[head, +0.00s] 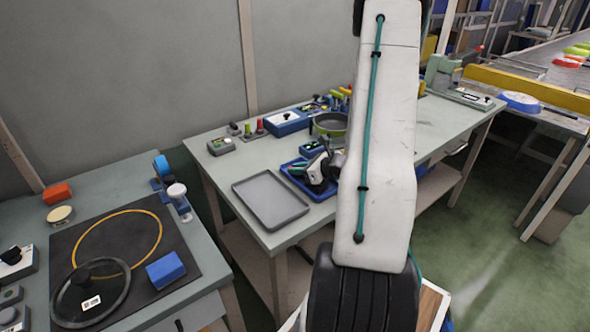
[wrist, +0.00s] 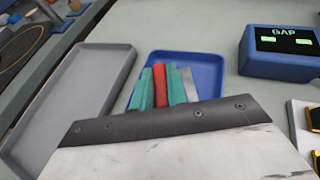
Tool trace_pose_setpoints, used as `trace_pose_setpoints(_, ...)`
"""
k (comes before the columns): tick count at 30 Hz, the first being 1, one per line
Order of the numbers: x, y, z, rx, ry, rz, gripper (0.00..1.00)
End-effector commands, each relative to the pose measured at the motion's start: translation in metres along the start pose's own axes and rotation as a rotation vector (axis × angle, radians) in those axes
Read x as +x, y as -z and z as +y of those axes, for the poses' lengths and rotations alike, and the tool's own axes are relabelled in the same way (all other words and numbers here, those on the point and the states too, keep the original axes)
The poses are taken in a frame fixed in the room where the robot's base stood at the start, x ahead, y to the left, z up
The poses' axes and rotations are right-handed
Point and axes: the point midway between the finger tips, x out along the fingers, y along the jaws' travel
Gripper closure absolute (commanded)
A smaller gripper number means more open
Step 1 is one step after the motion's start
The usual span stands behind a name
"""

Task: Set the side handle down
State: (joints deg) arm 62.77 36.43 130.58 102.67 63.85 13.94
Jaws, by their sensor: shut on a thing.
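My gripper (wrist: 161,88) shows teal fingers in the wrist view, shut on a red piece (wrist: 160,84), which I take to be the side handle. Only a short part of the piece shows between the fingers; the dark edge of my gripper's body hides the rest. The fingers are over the blue tray (wrist: 198,58). I cannot tell whether the piece touches the tray floor. In the head view my gripper (head: 298,170) is low over the same blue tray (head: 322,196), and the held piece cannot be made out there.
An empty grey tray (wrist: 92,75) lies left of the blue tray; it also shows in the head view (head: 270,222). A blue box with a GAP display (wrist: 280,62) stands to the right. A green pan (head: 330,123) is behind. A lid (head: 90,292) lies on the left table.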

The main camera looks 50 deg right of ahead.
Motion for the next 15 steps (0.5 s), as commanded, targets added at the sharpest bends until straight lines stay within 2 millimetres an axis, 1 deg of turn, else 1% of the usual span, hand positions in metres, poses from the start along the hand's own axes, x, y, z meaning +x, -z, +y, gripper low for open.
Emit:
trace_pose_setpoints(10,0.0021,0.0012,0.0007,-0.002,-0.001,-0.002,1.00)
trace_pose_setpoints(11,0.0020,0.0005,0.0007,-0.003,-0.001,-0.002,0.76)
trace_pose_setpoints(15,0.0023,0.0001,0.0013,-0.004,-0.002,-0.003,0.76)
